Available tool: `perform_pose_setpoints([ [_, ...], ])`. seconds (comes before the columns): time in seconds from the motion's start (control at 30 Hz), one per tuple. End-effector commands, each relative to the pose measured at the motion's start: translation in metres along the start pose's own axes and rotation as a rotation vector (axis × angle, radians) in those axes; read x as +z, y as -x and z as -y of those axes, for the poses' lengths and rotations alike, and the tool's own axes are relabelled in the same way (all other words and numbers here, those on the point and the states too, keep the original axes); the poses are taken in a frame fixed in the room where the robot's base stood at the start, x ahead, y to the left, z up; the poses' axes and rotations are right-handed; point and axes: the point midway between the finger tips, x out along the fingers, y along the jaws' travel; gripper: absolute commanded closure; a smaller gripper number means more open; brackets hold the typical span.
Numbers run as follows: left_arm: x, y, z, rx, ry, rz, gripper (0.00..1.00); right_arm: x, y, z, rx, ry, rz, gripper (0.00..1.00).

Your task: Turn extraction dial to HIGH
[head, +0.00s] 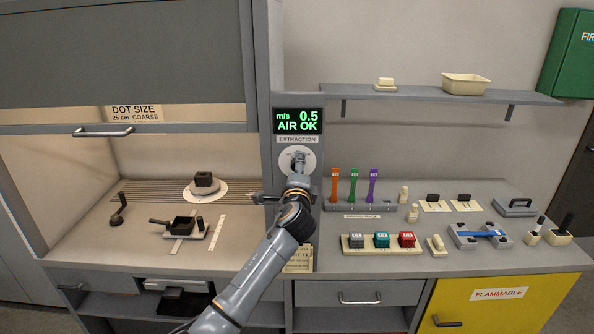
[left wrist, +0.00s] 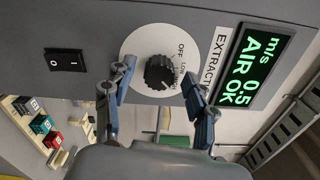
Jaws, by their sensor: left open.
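The extraction dial (left wrist: 158,72) is a black ribbed knob on a round white plate (left wrist: 140,42) with OFF and LOW marked beside it. A further mark is too small to read, and I cannot tell which mark the knob points to. In the head view the white plate (head: 287,157) shows on the grey column, with the knob mostly hidden by my left gripper (head: 298,162). In the left wrist view my left gripper (left wrist: 156,76) is open, one finger on each side of the knob, with gaps visible. My right gripper is not in view.
A display (head: 298,121) above the dial reads 0.5 m/s, AIR OK. A black rocker switch (left wrist: 67,60) sits beside the dial plate. The fume hood sash (head: 125,129) is raised at left. A bench with colored tools (head: 353,186) and blocks (head: 382,241) lies at right.

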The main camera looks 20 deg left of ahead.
Motion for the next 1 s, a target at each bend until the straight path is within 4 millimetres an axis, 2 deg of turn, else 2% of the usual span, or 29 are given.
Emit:
perform_pose_setpoints([
  [0.17,-0.001,0.008,-0.002,0.002,0.001,-0.001,0.44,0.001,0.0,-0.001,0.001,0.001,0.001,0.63],
  [0.27,-0.001,0.02,-0.002,0.001,0.001,-0.002,0.44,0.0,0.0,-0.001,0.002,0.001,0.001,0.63],
  [0.7,0.0,0.097,-0.001,0.001,0.002,-0.002,0.44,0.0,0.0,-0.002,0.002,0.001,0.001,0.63],
  [0.83,0.001,0.111,-0.001,0.001,0.001,0.0,0.44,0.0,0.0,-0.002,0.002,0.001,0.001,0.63],
  [1.0,0.001,0.118,-0.001,0.001,-0.001,0.001,0.44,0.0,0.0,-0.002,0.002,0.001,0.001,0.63],
])
